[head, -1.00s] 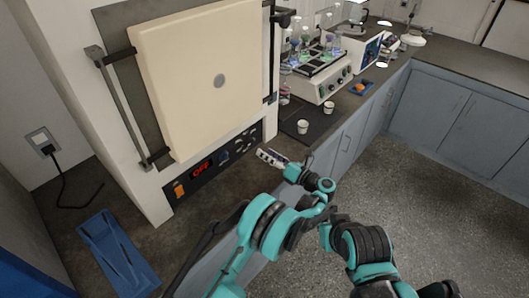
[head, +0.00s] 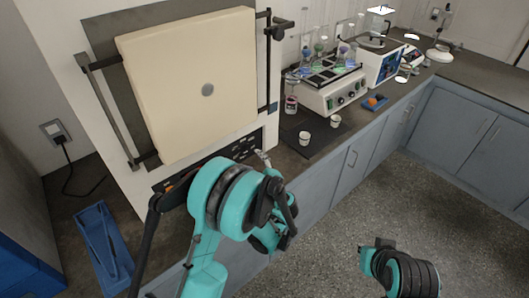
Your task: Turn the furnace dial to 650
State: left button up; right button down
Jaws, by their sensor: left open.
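The furnace (head: 190,85) stands at the left with its cream door closed. Its dark control panel (head: 246,147) runs below the door, and several small buttons show at its right end. My teal left arm covers the middle of the panel, so the display and the dial cannot be made out. My left gripper (head: 264,157) is open, mostly hidden behind its own arm, with a small pale part showing near the panel's right end. I cannot tell whether it touches the panel.
A blue tray (head: 103,248) lies on the counter at the lower left. Two white cups (head: 305,138) stand on a dark mat (head: 318,146) right of the furnace. A white shaker with flasks (head: 335,95) stands behind them. The floor at the right is open.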

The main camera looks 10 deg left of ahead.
aim_at(247, 151)
pick_arm(q)
jog(key=b+x, duration=0.2)
jog(key=x, duration=0.5)
jog(key=shift+w+a+f, duration=0.15)
jog(key=shift+w+a, duration=0.1)
jog(key=shift+a, duration=0.1)
jog(key=c, duration=1.1)
